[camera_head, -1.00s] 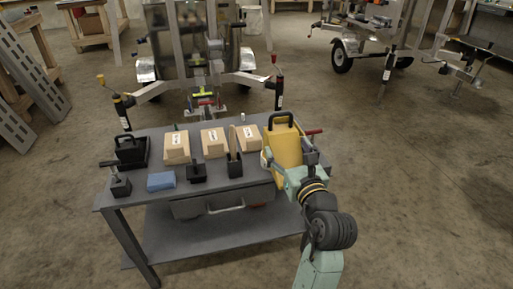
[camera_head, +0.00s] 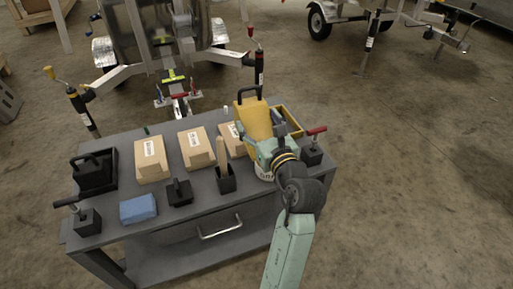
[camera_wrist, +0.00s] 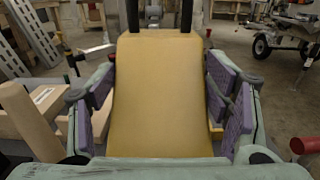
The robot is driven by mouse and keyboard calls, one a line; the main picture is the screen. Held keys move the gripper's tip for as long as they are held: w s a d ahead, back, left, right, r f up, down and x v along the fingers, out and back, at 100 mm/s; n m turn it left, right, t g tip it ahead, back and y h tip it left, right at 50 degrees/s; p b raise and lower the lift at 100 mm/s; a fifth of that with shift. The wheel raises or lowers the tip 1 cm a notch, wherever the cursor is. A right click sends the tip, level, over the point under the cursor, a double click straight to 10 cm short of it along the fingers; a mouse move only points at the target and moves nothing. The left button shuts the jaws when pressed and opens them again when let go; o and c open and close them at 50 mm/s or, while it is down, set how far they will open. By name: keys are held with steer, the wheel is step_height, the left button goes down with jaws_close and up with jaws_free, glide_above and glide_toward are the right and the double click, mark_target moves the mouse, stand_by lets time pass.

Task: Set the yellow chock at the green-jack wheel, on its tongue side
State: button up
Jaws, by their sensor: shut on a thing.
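The yellow chock (camera_head: 255,117) has a curved face and a black handle on top. My gripper (camera_head: 264,146) is shut on it, over the right back part of the grey table. In the wrist view the chock (camera_wrist: 160,95) stands upright between the purple finger pads, handle at the far end. I cannot tell how far its base is above the table. A trailer wheel (camera_head: 104,50) shows at the back left and another wheel (camera_head: 320,24) at the back right. I see no jack that is clearly green.
A yellow tray (camera_head: 290,119) lies beside the chock. The table (camera_head: 165,222) bears wooden blocks (camera_head: 152,158), a blue block (camera_head: 138,208) and black holders. The trailer behind has a yellow-handled jack (camera_head: 82,105) and a red-handled jack (camera_head: 258,62). Floor at right is clear.

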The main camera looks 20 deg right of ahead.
steer(key=shift+f, duration=3.1)
steer(key=shift+b, duration=0.3)
steer(key=shift+f, duration=0.15)
steer(key=o, duration=1.7)
steer(key=shift+f, duration=0.1)
steer(key=shift+r, duration=0.25)
steer(key=s+b, duration=0.2)
steer(key=s, duration=1)
steer(key=shift+d, duration=0.2)
